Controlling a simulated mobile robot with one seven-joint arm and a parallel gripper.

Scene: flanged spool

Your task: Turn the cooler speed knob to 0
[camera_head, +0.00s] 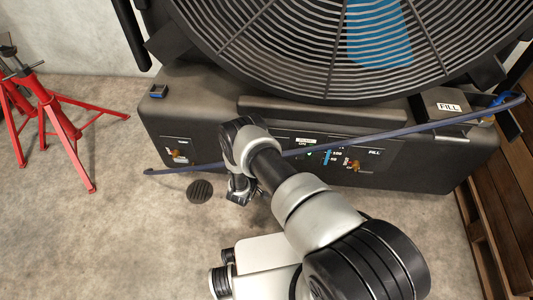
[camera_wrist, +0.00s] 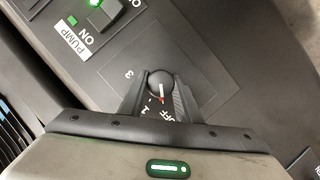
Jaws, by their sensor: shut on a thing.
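The cooler (camera_head: 200,105) is a big black unit with a round fan grille above a wide base. In the wrist view its speed knob (camera_wrist: 157,78) is a round black dial with a white and red pointer line. The pointer faces down in the picture, towards the OFF marking (camera_wrist: 168,116); the partly covered lettering makes the exact setting hard to read. A 3 (camera_wrist: 129,74) is printed to the knob's left. My gripper (camera_wrist: 160,89) is shut on the knob, one finger on each side.
In the wrist view a PUMP switch (camera_wrist: 102,15) with a lit green light is beside the knob panel. A long dark bar (camera_head: 430,124) crosses the cooler's front. Red stands (camera_head: 62,125) are at the left, wooden slats (camera_head: 497,205) at the right.

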